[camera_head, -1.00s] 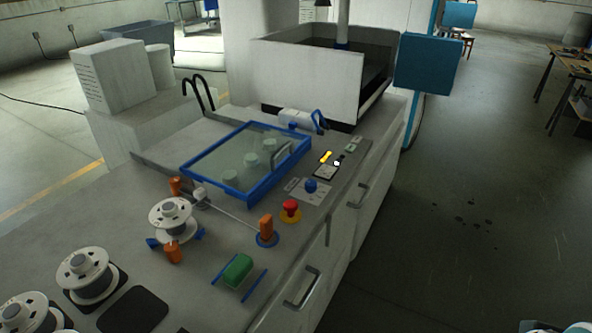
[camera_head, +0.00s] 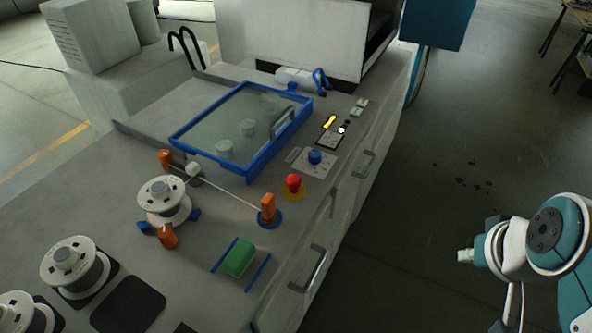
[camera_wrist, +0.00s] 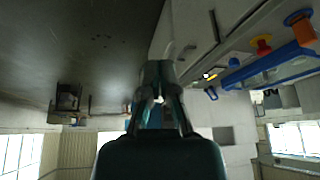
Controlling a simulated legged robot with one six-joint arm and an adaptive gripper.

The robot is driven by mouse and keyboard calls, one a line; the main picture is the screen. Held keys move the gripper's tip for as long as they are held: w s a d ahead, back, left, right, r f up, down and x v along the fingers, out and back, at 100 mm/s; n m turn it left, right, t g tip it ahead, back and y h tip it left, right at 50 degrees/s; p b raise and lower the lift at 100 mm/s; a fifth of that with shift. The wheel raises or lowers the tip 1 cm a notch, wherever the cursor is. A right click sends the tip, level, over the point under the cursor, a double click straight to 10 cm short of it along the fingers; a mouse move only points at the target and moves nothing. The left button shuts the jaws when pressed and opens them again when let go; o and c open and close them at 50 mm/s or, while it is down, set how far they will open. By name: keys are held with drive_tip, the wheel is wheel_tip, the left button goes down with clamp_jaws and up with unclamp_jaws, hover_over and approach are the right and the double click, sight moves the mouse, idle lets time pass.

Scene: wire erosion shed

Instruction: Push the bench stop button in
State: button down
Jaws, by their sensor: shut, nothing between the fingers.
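The bench stop button (camera_head: 293,181) is a red mushroom head on a yellow base, near the front edge of the grey bench top (camera_head: 95,185). It stands between the blue knob and an orange post, with nothing touching it. It also shows small at the upper right in the wrist view (camera_wrist: 262,43). My gripper (camera_wrist: 158,70) is shut and empty in the middle of the wrist view, apart from the button and with open floor beyond it. In the head view my arm is at the lower right, over the floor beside the bench.
An orange post (camera_head: 268,207) on a blue base stands just in front of the button. A blue knob (camera_head: 315,157) is behind it. A blue-framed clear cover (camera_head: 245,135) lies to the left. Drawer handles (camera_head: 318,268) stick out from the bench side.

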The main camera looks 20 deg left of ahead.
drive_tip(key=w+a+r+n+g+y, duration=0.2)
drive_tip(key=w+a+n+g+y, duration=0.15)
drive_tip(key=w+a+n, duration=0.7)
drive_tip(key=n+g+y, duration=0.2)
drive_tip(key=n+y, duration=0.1)
drive_tip(key=n, duration=0.1)
hover_over(290, 176)
drive_tip(key=d, duration=0.2)
wheel_tip(290, 176, down, 11)
drive_tip(key=shift+w+r, duration=0.1)
drive_tip(key=shift+w, duration=0.05)
wheel_tip(290, 176, down, 4)
drive_tip(key=shift+r, duration=0.25)
drive_tip(key=shift+s+f, duration=0.2)
drive_tip(key=shift+f, duration=0.25)
